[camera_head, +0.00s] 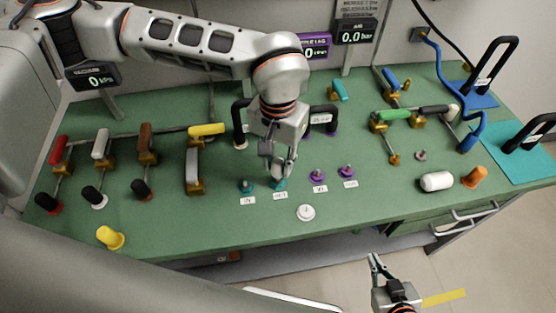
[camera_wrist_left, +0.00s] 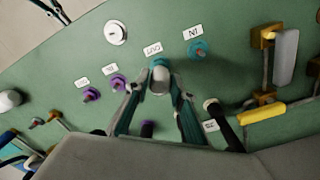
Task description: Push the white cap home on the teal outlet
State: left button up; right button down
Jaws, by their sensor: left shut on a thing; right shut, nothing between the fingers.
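The teal outlet (camera_head: 279,184) stands on the green bench, with a label in front of it. My left gripper (camera_head: 279,172) points down right over it and hides part of it. In the left wrist view, the fingers of my left gripper (camera_wrist_left: 160,90) are closed around a pale white cap (camera_wrist_left: 160,79). The cap is lined up with the teal outlet (camera_wrist_left: 158,62), and its far end overlaps the teal in that view. I cannot tell how deep it sits. My right gripper (camera_head: 376,264) is shut and empty, beyond the bench's front edge.
A second teal port (camera_head: 247,187) is just left of the outlet, and purple ports (camera_head: 318,175) are to the right. A white disc (camera_head: 306,212) lies in front. A white capsule-shaped piece (camera_head: 436,181) and an orange cap (camera_head: 475,177) are at right. Coloured valve handles stand at left.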

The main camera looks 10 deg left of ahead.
aim_at(278, 171)
pick_arm(q)
jog(key=shift+f+b, duration=0.95)
jog(key=shift+f, duration=0.7)
jog(key=o, duration=1.1)
notch_tip(278, 171, up, 12)
